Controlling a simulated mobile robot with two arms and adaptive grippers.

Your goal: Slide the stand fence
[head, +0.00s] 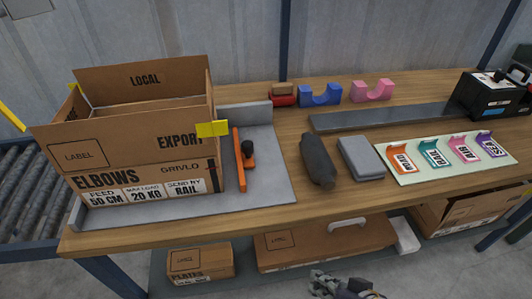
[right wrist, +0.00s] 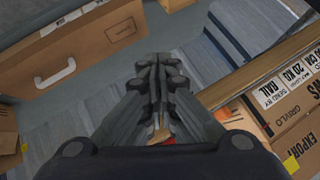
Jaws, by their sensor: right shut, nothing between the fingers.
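The orange fence (head: 239,165) with a black knob (head: 247,149) stands on the grey stand (head: 268,180), near the middle of its plate. The open cardboard box (head: 130,140) stands on the left part of the stand. A gap of bare plate shows between the box's right side and the fence. My right gripper (head: 325,284) is low at the bottom of the head view, in front of the bench and well away from the fence. In the right wrist view its fingers (right wrist: 160,72) are together and empty. My left gripper is out of view.
A dark grey rounded object (head: 317,160) and a grey block (head: 361,157) lie right of the stand. A mat (head: 420,174) with several coloured cards, a grey bar (head: 385,116) and coloured cradles (head: 320,95) are farther along. Boxes (head: 325,243) sit on the lower shelf.

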